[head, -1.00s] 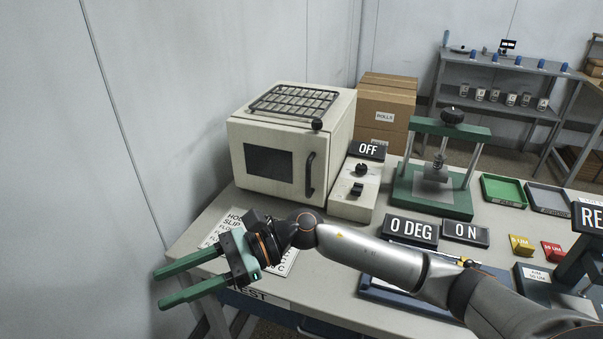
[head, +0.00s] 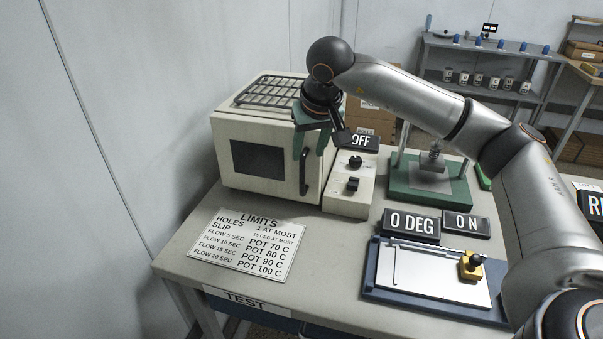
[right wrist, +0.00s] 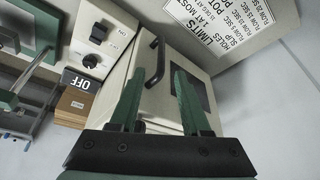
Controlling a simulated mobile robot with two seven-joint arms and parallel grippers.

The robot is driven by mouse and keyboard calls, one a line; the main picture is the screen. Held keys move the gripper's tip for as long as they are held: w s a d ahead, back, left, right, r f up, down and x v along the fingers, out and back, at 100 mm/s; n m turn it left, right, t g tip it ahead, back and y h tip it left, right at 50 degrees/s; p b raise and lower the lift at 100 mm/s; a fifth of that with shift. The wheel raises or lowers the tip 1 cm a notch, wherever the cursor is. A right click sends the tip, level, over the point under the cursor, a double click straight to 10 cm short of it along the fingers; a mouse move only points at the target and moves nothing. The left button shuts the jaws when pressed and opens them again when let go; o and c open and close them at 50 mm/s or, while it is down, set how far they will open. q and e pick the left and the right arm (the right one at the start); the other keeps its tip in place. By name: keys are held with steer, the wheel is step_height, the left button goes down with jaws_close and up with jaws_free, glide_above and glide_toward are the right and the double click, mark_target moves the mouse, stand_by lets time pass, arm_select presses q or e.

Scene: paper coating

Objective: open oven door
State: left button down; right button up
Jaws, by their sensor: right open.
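The oven (head: 225,165) is a cream box with a dark window, standing at the back left of the table. Its door is shut, with a black upright bar handle (head: 304,172) on the right side of its front. My right gripper (head: 309,158) hangs fingers-down at the oven's front right, over the upper handle in the head view. In the right wrist view its two green fingers (right wrist: 158,85) are spread, and the handle (right wrist: 155,62) shows between them, a little beyond the tips. The gripper is open and empty. My left gripper is not in view.
A control box (head: 348,193) with an OFF sign (head: 359,142) stands just right of the oven. A green press (head: 430,190) stands farther right. A limits sheet (head: 246,243) lies before the oven. A blue-edged board (head: 430,275) lies at the front right.

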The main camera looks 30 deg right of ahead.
mark_target(304, 170)
steer(key=x, duration=1)
steer(key=shift+a, duration=0.1)
jaws_close()
stand_by(1.1)
